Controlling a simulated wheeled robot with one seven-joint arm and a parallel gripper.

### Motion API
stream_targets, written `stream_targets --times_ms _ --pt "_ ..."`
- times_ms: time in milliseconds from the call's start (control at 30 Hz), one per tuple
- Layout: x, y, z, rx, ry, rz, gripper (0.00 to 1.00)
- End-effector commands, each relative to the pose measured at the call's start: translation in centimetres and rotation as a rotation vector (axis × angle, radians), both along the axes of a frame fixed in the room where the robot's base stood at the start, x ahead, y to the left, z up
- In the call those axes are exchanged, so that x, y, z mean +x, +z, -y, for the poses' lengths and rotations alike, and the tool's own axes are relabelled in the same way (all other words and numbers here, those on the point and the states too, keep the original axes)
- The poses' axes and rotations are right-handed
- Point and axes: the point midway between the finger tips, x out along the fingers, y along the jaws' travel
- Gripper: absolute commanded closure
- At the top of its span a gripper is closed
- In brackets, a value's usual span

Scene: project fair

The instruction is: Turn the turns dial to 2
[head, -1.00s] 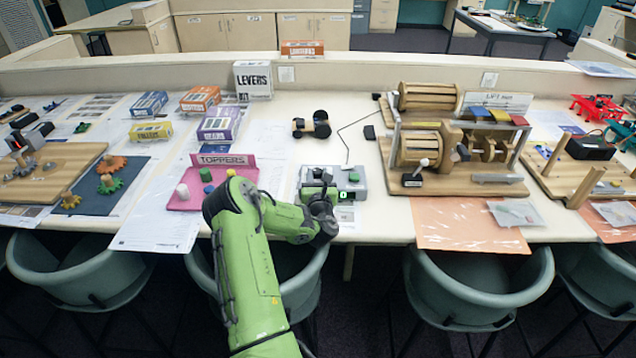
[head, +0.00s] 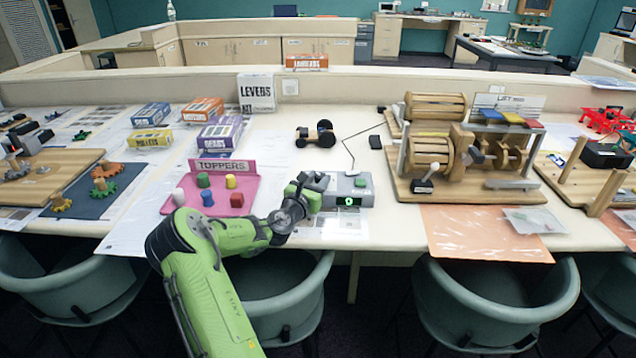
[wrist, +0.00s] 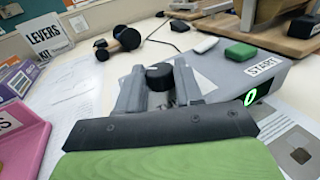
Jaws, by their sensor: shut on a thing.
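The grey control box (head: 350,202) stands near the front edge of the table. It has a green START button (head: 361,182) and a small display (head: 348,201) with a green digit that looks like 0. My gripper (wrist: 160,84) is at the left part of the box, with its fingers on either side of a black round dial (wrist: 160,75). It is shut on the dial. The dial's marks and pointer cannot be read. In the head view, my gripper (head: 312,184) hides the dial.
A pink TOPPERS tray (head: 240,204) with coloured pegs lies left of my gripper. A wooden drum machine (head: 440,150) stands to the right. Chairs line the front.

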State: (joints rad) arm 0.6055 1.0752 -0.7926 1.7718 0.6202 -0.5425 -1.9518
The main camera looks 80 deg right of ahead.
Motion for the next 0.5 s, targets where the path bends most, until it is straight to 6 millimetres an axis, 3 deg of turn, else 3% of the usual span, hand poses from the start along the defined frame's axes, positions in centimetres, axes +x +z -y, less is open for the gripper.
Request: stream_targets --times_ms 367,400,467,500 --pt "0.03 -0.15 -0.02 0.004 -0.006 0.002 0.95" --pt "0.03 -0.16 -0.02 0.004 -0.006 0.002 0.63" --pt "0.02 -0.15 -0.02 0.004 -0.006 0.001 0.54" --pt "0.02 -0.14 -0.01 0.003 -0.006 0.001 0.54"
